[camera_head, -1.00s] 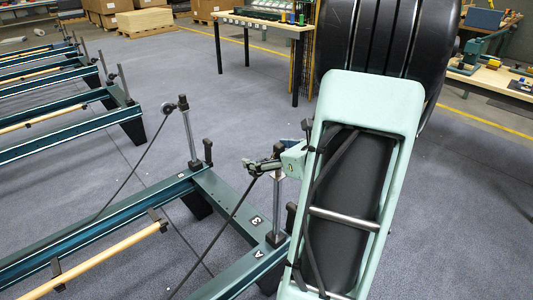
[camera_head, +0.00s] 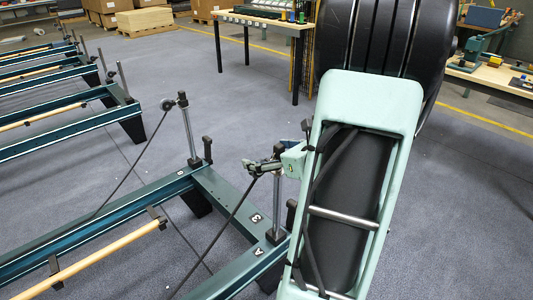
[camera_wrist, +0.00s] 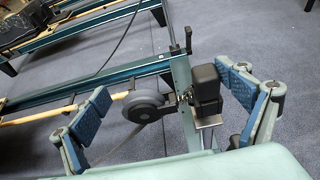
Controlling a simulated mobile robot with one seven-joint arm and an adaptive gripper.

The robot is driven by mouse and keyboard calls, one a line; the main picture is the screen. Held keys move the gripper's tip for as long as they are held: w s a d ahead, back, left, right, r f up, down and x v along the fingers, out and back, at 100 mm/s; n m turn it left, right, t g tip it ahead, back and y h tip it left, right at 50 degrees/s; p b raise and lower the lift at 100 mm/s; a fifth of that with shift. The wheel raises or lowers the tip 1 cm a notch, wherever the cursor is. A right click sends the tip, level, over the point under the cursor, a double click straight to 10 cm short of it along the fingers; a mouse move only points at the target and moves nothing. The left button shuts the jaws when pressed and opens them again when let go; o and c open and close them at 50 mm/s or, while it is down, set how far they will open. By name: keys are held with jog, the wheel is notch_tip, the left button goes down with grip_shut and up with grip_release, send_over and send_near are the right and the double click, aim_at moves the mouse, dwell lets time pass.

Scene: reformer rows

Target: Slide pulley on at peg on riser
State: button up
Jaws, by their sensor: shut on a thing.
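The dark grey round pulley (camera_wrist: 145,106) is between my gripper's blue-padded fingers in the wrist view. A short metal peg (camera_wrist: 181,97) shows between it and the black block (camera_wrist: 207,84) on the riser. I cannot tell how far the pulley sits on the peg. My gripper (camera_head: 264,166) is at the top of the near metal riser (camera_head: 278,208) in the head view and also shows in the wrist view (camera_wrist: 172,104). It is shut on the pulley, though pad contact is not clear. A dark rope (camera_head: 232,215) runs from there down to the left.
The far riser (camera_head: 190,138) carries another pulley (camera_head: 168,105) with its own rope. Both risers stand on the green reformer frame (camera_head: 225,195). A wooden rail (camera_head: 95,258) lies at front left. More reformer frames (camera_head: 60,135) stand behind.

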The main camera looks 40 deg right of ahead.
jog(key=shift+f+b, duration=0.95)
jog(key=shift+f, duration=0.15)
jog(key=o, duration=1)
jog(key=v, duration=1.2)
